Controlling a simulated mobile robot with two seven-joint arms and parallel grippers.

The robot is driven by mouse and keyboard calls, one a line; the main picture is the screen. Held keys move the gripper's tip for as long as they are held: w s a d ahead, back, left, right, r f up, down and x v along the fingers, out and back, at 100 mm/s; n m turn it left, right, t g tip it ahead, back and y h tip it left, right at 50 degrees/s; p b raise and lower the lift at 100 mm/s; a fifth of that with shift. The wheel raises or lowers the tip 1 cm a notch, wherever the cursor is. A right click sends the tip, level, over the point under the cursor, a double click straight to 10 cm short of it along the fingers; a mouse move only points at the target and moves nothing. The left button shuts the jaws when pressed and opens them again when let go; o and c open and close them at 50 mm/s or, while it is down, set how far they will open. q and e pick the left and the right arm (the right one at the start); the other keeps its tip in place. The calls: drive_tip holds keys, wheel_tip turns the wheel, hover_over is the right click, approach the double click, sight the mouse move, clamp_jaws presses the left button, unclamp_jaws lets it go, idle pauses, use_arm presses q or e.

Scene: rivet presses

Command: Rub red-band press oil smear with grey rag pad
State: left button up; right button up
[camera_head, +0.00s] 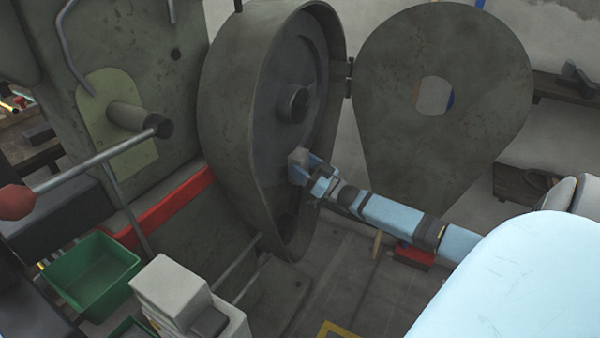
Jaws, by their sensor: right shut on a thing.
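The press (225,150) has a red band (165,212) along its lower body. Its round housing stands open, showing a dark wheel and hub (294,103) inside; the teardrop cover (480,110) is swung out to the right. My right gripper (305,168) reaches into the housing from the right, shut on a small grey pad (297,157), which appears to be the rag pad. The pad is at the wheel's lower face; I cannot tell if it touches. I cannot make out an oil smear. My left gripper is not in view.
A green bin (92,276) sits at the lower left near a lever with a red knob (15,202). Pale grey blocks (172,290) stand at the bottom. Shelves (535,190) line the right wall. The hinged cover stands close above my right arm.

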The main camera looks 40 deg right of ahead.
sight(278, 173)
drive_tip(key=shift+w+r, duration=0.1)
drive_tip(key=shift+s+a+r+p, duration=0.1)
drive_tip(key=shift+s+a+p, duration=0.1)
drive_tip(key=shift+a+p, duration=0.6)
drive_tip(key=shift+s+a+p, duration=0.2)
drive_tip(key=shift+a+p, duration=0.25)
drive_tip(key=shift+a, duration=0.15)
drive_tip(key=shift+s+a+p, duration=0.2)
drive_tip(key=shift+a+p, duration=0.25)
drive_tip(key=shift+a, duration=0.15)
drive_tip(key=shift+s+a+p, duration=0.25)
drive_tip(key=shift+a+p, duration=0.45)
drive_tip(key=shift+a, duration=0.2)
drive_tip(key=shift+s+a+p, duration=0.25)
drive_tip(key=shift+a+p, duration=0.2)
drive_tip(key=shift+a, duration=0.45)
drive_tip(key=shift+f, duration=0.2)
